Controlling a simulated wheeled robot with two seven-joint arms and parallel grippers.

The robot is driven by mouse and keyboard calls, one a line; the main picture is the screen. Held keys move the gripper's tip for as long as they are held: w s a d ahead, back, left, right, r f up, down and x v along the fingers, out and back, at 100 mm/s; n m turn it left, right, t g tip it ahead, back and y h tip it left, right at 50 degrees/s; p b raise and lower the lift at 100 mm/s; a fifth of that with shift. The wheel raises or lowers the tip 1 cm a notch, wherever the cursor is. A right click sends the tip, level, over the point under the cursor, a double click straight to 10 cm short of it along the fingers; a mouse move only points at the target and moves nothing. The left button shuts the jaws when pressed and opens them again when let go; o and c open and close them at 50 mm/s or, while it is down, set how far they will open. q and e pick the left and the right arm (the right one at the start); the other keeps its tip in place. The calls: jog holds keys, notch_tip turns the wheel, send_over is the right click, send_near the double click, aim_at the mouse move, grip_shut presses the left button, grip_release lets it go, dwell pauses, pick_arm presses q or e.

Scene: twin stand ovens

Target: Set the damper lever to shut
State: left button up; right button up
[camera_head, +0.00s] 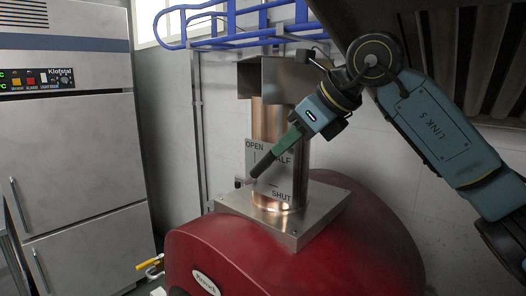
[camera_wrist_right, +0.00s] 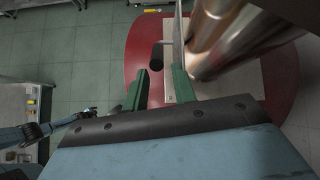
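The damper lever has a black grip (camera_head: 262,166) in front of the label plate (camera_head: 262,187) on the copper flue (camera_head: 296,187). The plate reads OPEN at top left, HALF at right and SHUT at the bottom. The grip lies near the plate's left part, below OPEN and above SHUT; its exact setting is hard to tell. My right gripper (camera_head: 276,152) has its green fingers at the grip's near end. In the right wrist view my right gripper (camera_wrist_right: 162,84) is open, with the grip (camera_wrist_right: 155,56) just beyond and between the fingertips. My left gripper (camera_wrist_right: 88,112) is small there.
The red oven (camera_head: 290,256) sits under the flue. A fridge (camera_head: 75,130) stands at the left, and a blue rack (camera_head: 240,40) hangs behind. A sloped hood (camera_head: 460,50) overhangs my right arm. A yellow-handled valve (camera_head: 147,264) is at the oven's left.

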aim_at(272, 156)
jog(key=x, duration=0.1)
jog(key=p+x, duration=0.1)
jog(key=x, duration=0.1)
jog(key=p+x, duration=0.1)
jog(key=x, duration=0.1)
jog(key=shift+s+a, duration=0.25)
jog(key=shift+x, duration=0.75)
jog(key=shift+w+f, duration=0.2)
jog(key=shift+f, duration=0.1)
pick_arm(q)
jog(key=shift+g, duration=0.4)
jog(key=s, duration=0.2)
jog(key=s+r, duration=0.2)
jog(key=s, duration=0.1)
jog(key=shift+s+a, duration=0.1)
jog(key=shift+s, duration=0.2)
pick_arm(e)
grip_shut()
